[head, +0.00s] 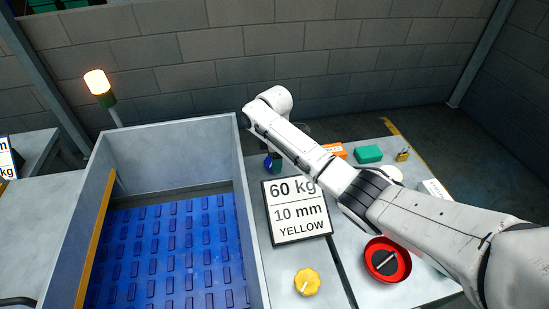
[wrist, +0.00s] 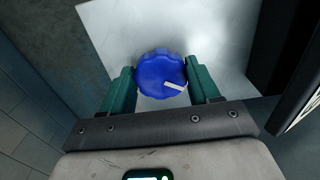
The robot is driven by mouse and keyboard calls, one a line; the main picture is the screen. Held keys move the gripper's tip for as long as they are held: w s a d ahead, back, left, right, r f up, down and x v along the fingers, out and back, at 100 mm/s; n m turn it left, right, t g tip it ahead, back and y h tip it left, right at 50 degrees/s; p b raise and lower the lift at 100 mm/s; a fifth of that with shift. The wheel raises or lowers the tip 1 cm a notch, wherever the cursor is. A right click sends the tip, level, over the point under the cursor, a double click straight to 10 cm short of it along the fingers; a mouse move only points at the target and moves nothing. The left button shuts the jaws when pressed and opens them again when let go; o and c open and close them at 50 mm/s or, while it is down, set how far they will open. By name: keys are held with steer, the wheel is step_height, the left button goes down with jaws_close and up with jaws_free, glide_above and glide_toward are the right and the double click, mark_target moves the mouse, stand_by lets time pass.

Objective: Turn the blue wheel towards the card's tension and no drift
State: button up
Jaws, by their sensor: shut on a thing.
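The blue wheel (wrist: 158,72) is a scalloped knob with a white pointer mark, which points to the lower right in the wrist view. My gripper (wrist: 162,84) has its green fingers on both sides of the wheel and is shut on it. In the head view a small part of the blue wheel (head: 267,163) shows beside a green finger of my gripper (head: 273,164), partly hidden by my arm. The card (head: 297,211) stands in front of it and reads 60 kg, 10 mm, YELLOW.
A yellow knob (head: 307,282) and a red-rimmed dial (head: 387,260) sit on the panel. A grey-walled bin with a studded blue belt (head: 170,250) is at the left. A green box (head: 368,154) and an orange box (head: 335,150) lie behind my arm. A beacon (head: 97,83) glows orange.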

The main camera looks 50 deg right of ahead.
steer(key=n, duration=0.3)
steer(key=shift+w+n, duration=0.15)
steer(key=shift+n, duration=0.15)
steer(key=n, duration=0.4)
steer(key=shift+w+n, duration=0.1)
steer(key=shift+n, duration=0.2)
steer(key=n, duration=0.3)
steer(key=shift+n, duration=0.3)
steer(key=shift+w+r+n, duration=0.1)
steer(key=shift+n, duration=1.6)
steer(key=o, duration=1.1)
steer(key=shift+c, duration=0.2)
step_height(320, 180, up, 11)
steer(key=b, duration=0.1)
